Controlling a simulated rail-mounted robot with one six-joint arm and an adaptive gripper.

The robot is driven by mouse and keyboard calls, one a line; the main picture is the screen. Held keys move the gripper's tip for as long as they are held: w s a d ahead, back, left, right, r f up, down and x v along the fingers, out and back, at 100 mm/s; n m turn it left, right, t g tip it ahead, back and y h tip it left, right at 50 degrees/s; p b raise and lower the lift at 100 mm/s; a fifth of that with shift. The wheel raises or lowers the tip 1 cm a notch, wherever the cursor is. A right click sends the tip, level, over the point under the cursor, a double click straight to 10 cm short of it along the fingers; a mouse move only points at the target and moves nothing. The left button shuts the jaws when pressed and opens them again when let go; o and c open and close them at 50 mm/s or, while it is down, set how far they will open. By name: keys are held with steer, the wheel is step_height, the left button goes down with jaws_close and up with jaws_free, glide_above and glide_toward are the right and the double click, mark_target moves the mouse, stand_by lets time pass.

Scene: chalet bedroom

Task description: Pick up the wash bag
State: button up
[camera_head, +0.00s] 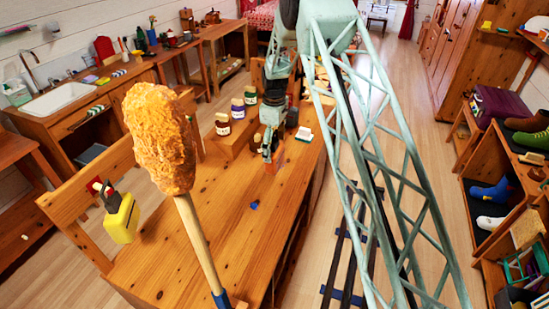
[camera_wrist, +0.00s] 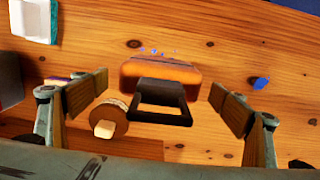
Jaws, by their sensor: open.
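An orange-brown, rounded object with a dark loop handle (camera_wrist: 158,72), which looks like the wash bag, lies on the wooden table in the wrist view. Its handle faces my gripper. My gripper (camera_wrist: 168,108) is open, with one finger on each side of the handle and clear wood between the right finger and the bag. I cannot tell how far above the bag the fingers are. In the head view my gripper (camera_head: 270,158) is low over the table, and the bag is mostly hidden by my arm.
A round brown piece with a pale peg (camera_wrist: 108,115) is close to the left finger. A small blue item (camera_head: 254,205) lies on the bare table (camera_head: 190,250). Several dark jars (camera_head: 238,108) stand left of my gripper. A white-topped block (camera_head: 304,133) lies to its right.

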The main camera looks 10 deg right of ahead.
steer(key=c, duration=1.3)
steer(key=shift+r, duration=0.15)
steer(key=shift+w+r, duration=0.1)
steer(key=shift+r, duration=1.55)
steer(key=s+r, duration=0.1)
steer(key=s, duration=1.5)
steer(key=shift+r+b, duration=0.2)
steer(key=shift+b, duration=0.25)
